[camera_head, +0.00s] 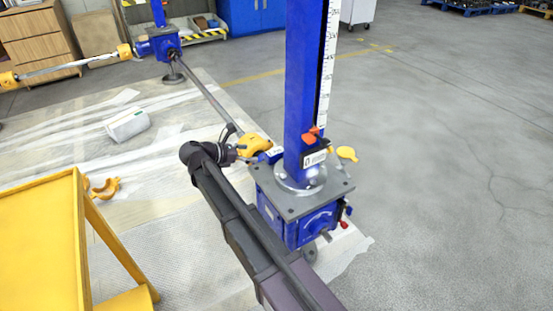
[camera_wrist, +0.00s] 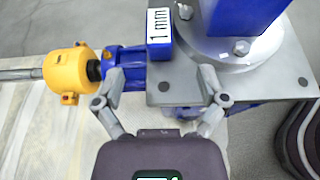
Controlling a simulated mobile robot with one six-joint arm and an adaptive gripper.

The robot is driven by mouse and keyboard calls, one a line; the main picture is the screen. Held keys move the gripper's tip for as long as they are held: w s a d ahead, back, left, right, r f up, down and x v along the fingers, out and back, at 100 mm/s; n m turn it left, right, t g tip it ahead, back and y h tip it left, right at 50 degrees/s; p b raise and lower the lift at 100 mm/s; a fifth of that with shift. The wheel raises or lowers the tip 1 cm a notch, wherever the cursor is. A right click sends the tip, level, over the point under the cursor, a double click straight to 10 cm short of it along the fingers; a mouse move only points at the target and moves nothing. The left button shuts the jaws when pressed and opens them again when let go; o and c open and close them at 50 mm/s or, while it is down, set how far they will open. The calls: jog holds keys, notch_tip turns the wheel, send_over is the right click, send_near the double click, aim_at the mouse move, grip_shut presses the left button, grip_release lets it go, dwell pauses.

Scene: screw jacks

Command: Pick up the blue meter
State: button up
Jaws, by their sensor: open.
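The blue meter (camera_wrist: 157,51), a small upright block with a white "1 mm" label, is on or just over the grey plate of a screw jack, beside the blue column's round flange. In the head view a small blue block with a pale label (camera_head: 275,154) at the plate's left corner seems to be the same meter. My gripper (camera_wrist: 161,76) is open and empty. Its two fingers are spread to the left and right, with the meter ahead of the gap between them. In the head view my gripper (camera_head: 240,148) is beside the plate, partly hidden by the yellow coupling.
The blue column (camera_head: 305,80) rises beside the meter, carrying a ruler and an orange-and-black pointer. A yellow coupling (camera_wrist: 75,68) and shaft run left of it. A yellow stand (camera_head: 40,240) is at lower left. Open floor (camera_head: 450,150) lies to the right.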

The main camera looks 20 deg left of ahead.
aim_at(272, 152)
jog(key=shift+b+x, duration=0.55)
jog(key=shift+x, duration=1.45)
jog(key=shift+b+x, duration=0.85)
jog(key=shift+x, duration=1.1)
jog(key=shift+w+d+f, duration=0.3)
jog(key=shift+w+d, duration=0.05)
jog(key=shift+w, duration=0.15)
grip_shut()
